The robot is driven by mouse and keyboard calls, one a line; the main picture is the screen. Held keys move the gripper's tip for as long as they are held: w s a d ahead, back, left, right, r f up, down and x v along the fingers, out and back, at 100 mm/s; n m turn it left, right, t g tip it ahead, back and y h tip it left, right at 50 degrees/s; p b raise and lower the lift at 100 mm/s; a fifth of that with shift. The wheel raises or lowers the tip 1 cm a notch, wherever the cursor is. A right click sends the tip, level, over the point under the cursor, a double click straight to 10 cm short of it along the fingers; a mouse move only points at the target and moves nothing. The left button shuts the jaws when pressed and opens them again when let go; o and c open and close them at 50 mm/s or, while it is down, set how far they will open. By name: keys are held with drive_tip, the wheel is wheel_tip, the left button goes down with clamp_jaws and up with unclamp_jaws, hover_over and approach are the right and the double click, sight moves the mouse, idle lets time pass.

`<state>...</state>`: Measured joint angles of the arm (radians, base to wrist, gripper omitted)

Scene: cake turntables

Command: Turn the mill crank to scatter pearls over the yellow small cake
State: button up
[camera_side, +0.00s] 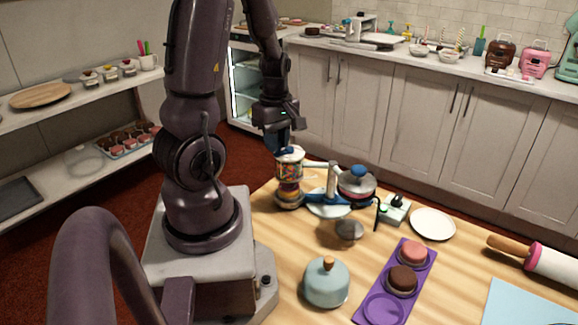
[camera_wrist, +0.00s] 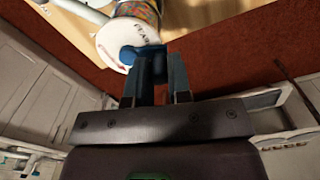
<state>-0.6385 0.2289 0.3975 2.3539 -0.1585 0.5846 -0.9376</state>
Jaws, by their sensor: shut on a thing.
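The pearl mill (camera_side: 290,168) is a clear jar of multicoloured pearls with a white top. In the wrist view, the fingers (camera_wrist: 160,66) meet the blue crank knob (camera_wrist: 138,54) at the edge of the mill's white lid (camera_wrist: 115,45). The lid carries partly hidden lettering. The cake is hidden in the wrist view.
A light-blue dome (camera_side: 327,283), a purple tray (camera_side: 362,311) with small cakes, a white plate (camera_side: 432,224) and a rolling pin (camera_side: 540,259) occupy the table front and right.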

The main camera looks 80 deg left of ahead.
drive_tip(key=shift+w+a, duration=0.15)
drive_tip(key=shift+a, duration=0.1)
drive_tip(key=shift+a, duration=0.55)
drive_tip(key=shift+w+a, duration=0.1)
drive_tip(key=shift+a, duration=0.55)
drive_tip(key=shift+a, duration=0.1)
drive_tip(key=shift+w+a, duration=0.35)
drive_tip(key=shift+a, duration=0.05)
